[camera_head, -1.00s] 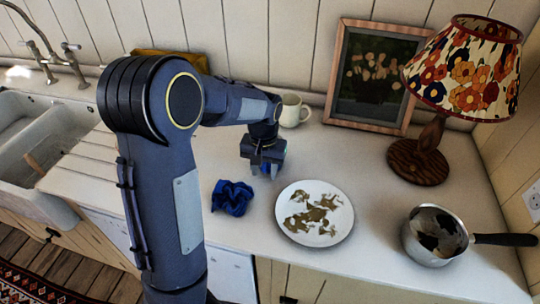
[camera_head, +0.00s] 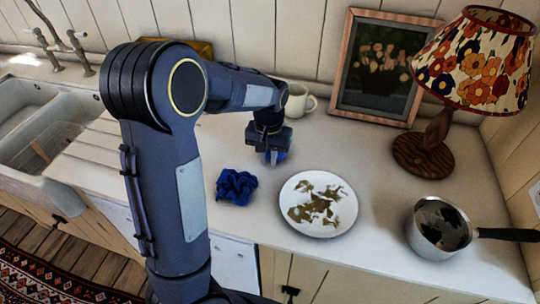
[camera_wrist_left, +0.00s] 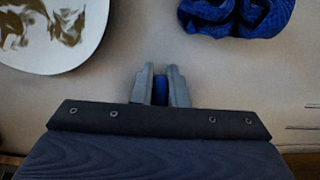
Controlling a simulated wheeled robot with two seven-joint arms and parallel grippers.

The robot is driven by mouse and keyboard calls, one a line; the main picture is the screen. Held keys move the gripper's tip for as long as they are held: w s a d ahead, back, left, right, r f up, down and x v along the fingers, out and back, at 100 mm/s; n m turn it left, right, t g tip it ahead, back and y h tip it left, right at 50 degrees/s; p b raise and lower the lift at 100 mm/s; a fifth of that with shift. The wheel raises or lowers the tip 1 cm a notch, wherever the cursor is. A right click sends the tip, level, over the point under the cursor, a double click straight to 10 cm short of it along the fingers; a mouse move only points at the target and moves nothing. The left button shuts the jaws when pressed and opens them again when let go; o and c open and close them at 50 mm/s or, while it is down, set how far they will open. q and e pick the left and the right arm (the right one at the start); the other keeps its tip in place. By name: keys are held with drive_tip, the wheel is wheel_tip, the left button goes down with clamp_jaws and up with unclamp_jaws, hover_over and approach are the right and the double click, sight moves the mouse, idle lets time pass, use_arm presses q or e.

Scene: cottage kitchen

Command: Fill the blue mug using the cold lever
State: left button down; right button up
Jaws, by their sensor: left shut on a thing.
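My left gripper (camera_head: 270,154) is over the counter between the blue cloth and the back wall, pointing down. It is shut on a small blue thing that fits the blue mug (camera_head: 277,157). Only a strip of it shows between the fingers in the left wrist view (camera_wrist_left: 160,90), so its shape and tilt are hidden. The tap (camera_head: 72,45) stands behind the sink at the far left, well away from the gripper. Small handles show on it, but I cannot tell which is the cold lever. My right gripper is not in view.
A crumpled blue cloth (camera_head: 236,187) and a soiled plate (camera_head: 340,222) lie near the gripper. A cream mug (camera_head: 297,101) stands behind it. A picture frame (camera_head: 345,62), lamp (camera_head: 436,126) and saucepan (camera_head: 438,228) are to the right. The double sink (camera_head: 62,135) is at left.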

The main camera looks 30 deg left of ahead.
use_arm(q)
wheel_tip(320, 180, up, 2)
drive_tip(key=shift+w+r, duration=0.1)
drive_tip(key=shift+r, duration=0.15)
drive_tip(key=s+r+b, duration=0.1)
drive_tip(key=s+r, duration=0.9)
drive_tip(key=s, duration=0.4)
drive_tip(key=shift+b, duration=0.3)
drive_tip(key=shift+s+f, duration=0.1)
